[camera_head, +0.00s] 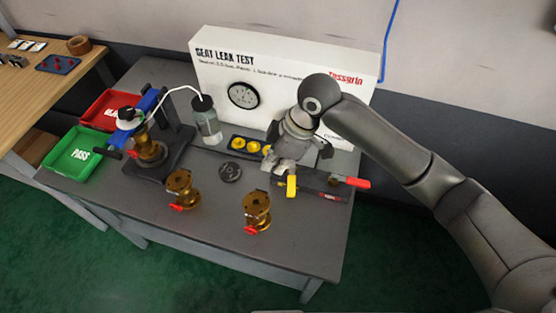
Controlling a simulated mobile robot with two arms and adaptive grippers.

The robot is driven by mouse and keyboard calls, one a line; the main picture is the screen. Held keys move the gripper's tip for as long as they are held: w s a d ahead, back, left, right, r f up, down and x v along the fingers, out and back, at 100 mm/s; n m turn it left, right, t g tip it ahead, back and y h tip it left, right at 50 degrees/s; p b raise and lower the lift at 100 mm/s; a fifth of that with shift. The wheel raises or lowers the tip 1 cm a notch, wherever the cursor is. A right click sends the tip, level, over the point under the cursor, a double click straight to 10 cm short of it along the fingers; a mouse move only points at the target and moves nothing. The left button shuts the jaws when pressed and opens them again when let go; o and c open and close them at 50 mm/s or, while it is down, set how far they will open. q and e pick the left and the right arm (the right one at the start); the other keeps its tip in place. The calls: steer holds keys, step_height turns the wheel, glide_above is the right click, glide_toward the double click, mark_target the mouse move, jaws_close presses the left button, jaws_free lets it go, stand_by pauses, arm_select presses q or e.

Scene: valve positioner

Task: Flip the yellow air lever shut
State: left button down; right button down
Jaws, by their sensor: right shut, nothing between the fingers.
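The yellow air lever (291,186) stands near the front edge of the dark strip at the right part of the grey bench, its yellow end pointing toward the front. My right gripper (285,168) is shut and empty, right behind and above the lever. It hides the lever's base, and I cannot tell whether it touches the lever. My left gripper is not in view.
A red-handled part (351,182) lies right of the lever. Two brass valves (257,212) stand on the front of the bench, with a black disc (230,172) behind them. A white test panel (270,70) stands behind. Red (105,109) and green (75,151) trays sit left.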

mark_target(292, 179)
steer(key=p+x, duration=0.2)
steer(key=x, duration=0.7)
steer(key=shift+w+f, duration=0.1)
steer(key=shift+f, duration=0.1)
steer(key=d+p, duration=0.1)
steer(key=d, duration=0.2)
steer(key=shift+d+r+p, duration=0.1)
steer(key=shift+d+p, duration=0.15)
steer(key=shift+p, duration=0.15)
steer(key=shift+s+d, duration=0.25)
steer(key=shift+w+a, duration=0.1)
steer(key=shift+d+n, duration=0.25)
steer(key=shift+n, duration=0.15)
